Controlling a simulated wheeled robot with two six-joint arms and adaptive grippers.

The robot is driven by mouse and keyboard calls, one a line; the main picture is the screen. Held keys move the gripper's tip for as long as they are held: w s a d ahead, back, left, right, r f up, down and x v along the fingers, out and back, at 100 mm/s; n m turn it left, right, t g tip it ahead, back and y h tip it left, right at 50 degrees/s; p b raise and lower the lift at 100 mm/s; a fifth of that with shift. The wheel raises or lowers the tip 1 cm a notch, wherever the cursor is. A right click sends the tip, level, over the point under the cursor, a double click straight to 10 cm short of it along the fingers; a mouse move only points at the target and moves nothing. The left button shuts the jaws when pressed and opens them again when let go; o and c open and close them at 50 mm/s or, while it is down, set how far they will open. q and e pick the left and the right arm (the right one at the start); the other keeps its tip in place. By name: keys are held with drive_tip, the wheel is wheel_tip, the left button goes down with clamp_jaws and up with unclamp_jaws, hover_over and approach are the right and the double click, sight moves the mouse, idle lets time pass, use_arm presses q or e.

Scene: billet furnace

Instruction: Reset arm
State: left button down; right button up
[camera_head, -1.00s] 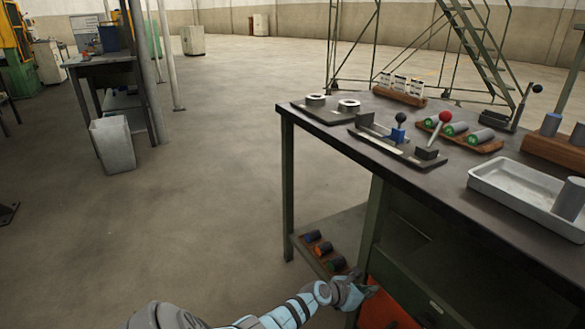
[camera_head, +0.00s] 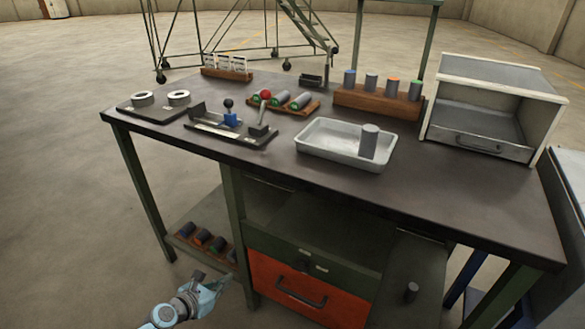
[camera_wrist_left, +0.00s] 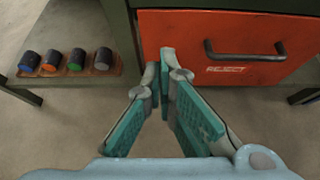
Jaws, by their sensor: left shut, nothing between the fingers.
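My left gripper (camera_head: 208,286) is low in front of the workbench (camera_head: 240,155), left of the orange-red drawer (camera_head: 300,290). In the left wrist view the teal-padded fingers (camera_wrist_left: 166,70) converge at their tips, with nothing between them. They point toward the left edge of the drawer marked REJECT (camera_wrist_left: 225,70), which looks closed. I cannot tell the exact gap between the fingertips and the drawer. My right arm and gripper are not in view.
A lower shelf with several capped cylinders (camera_wrist_left: 65,62) lies left of the drawer. The bench top holds a metal tray (camera_head: 320,152) with a grey cylinder, a lever fixture (camera_head: 230,128), wooden racks and an open-fronted box (camera_head: 490,105). Floor at left is clear.

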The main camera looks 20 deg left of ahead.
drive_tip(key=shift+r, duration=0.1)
use_arm(q)
drive_tip(key=s+d+f+m+g+p, duration=0.2)
drive_tip(key=s+m+p, duration=0.4)
drive_tip(key=s+m, duration=0.5)
drive_tip(key=s+d+f+m+g+y+p, duration=0.1)
drive_tip(key=s+d+f+m+g+p, duration=0.1)
drive_tip(key=s+d+m+g+p, duration=0.2)
drive_tip(key=s+d+f+m+g+y+p, duration=0.1)
drive_tip(key=s+d+f+m+g+p, duration=0.1)
drive_tip(key=s+m+p, duration=0.8)
drive_tip(key=s+d+m+g, duration=0.1)
drive_tip(key=s+m+g, duration=0.1)
drive_tip(key=s+m, duration=0.7)
drive_tip(key=shift+s+d+m+g, duration=0.15)
drive_tip(key=shift+s+m+g, duration=0.2)
drive_tip(key=shift+s, duration=2.35)
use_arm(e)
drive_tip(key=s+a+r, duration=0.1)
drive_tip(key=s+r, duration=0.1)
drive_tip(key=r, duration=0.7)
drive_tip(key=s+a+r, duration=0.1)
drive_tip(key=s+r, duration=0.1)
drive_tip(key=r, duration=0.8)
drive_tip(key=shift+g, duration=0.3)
